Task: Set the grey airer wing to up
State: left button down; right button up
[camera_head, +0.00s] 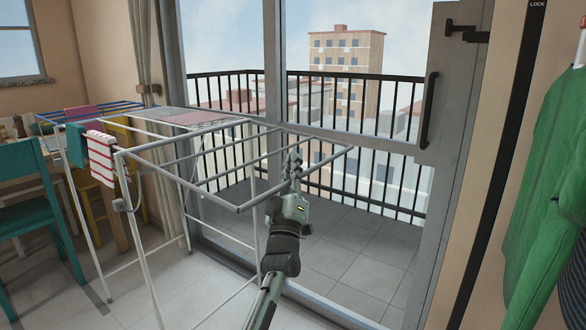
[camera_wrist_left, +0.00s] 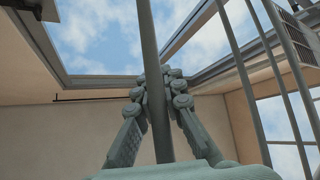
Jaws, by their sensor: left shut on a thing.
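The grey airer wing (camera_head: 196,187) is the near frame of the drying rack. It stands out roughly level from the rack, toward the right and the glass door. My left gripper (camera_head: 293,160) reaches up from below at the wing's outer bar. In the left wrist view the gripper (camera_wrist_left: 160,85) is shut on a grey bar (camera_wrist_left: 150,45) that runs between its fingers. My right gripper is in neither view.
The rack's far wing (camera_head: 88,110) is blue. A red-striped towel (camera_head: 101,158) and other cloths hang nearby. A teal chair (camera_head: 35,190) stands left. A green garment (camera_head: 548,185) hangs right. A glass door with a handle (camera_head: 428,110) stands behind the wing.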

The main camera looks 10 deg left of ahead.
pick_arm(q)
jog(key=shift+a+r, duration=0.2)
jog(key=shift+a, duration=0.4)
jog(key=c, duration=1.6)
grip_release()
jog(key=shift+a, duration=0.15)
jog(key=shift+o, duration=0.2)
